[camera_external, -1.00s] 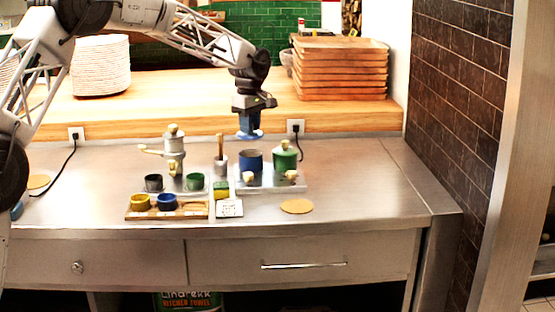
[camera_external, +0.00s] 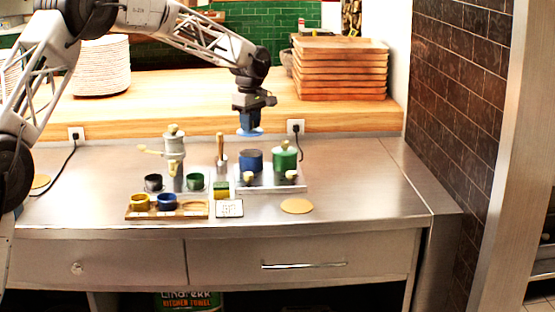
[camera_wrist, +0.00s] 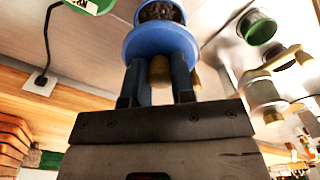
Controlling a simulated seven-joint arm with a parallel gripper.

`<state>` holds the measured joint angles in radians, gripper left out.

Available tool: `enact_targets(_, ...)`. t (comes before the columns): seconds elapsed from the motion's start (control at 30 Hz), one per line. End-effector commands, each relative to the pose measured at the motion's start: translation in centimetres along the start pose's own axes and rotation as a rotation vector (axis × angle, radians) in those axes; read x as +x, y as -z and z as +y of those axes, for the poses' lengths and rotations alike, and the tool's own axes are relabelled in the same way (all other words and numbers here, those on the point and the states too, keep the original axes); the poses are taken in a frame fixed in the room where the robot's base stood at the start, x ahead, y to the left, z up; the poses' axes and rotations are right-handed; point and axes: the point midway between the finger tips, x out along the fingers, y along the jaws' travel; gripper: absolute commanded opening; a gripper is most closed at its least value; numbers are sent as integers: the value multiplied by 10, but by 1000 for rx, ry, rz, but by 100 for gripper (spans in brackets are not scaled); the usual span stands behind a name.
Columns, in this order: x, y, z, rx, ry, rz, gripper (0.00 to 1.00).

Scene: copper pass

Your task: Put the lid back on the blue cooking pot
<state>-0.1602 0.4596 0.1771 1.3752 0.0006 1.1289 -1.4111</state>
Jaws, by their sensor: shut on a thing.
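My gripper (camera_external: 250,124) is shut on the knob of a blue lid (camera_external: 249,132) and holds it in the air above the blue cooking pot (camera_external: 250,161). In the wrist view, the blue lid (camera_wrist: 161,40) lies across the fingertips of my gripper (camera_wrist: 160,78), with its tan knob (camera_wrist: 160,70) between the fingers. The open blue pot (camera_wrist: 172,4) shows just past the lid, with something dark brown inside. The lid and the pot are apart in the outside view. The pot stands upright on a pale base at the counter's middle.
A green lidded pot (camera_external: 285,158) stands close to the right of the blue pot. A grey grinder (camera_external: 174,148) and a small mortar with a pestle (camera_external: 220,145) stand to the left. A wooden tray (camera_external: 142,213) with small cups lies in front. The counter's right side is clear.

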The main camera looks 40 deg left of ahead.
Motion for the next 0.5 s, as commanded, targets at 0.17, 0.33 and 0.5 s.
enact_targets(0.17, 10, 0, 0, 0, 1, 0, 0)
enact_targets(0.33, 21, 0, 0, 0, 2, 0, 0)
enact_targets(0.5, 33, 0, 0, 0, 1, 0, 0)
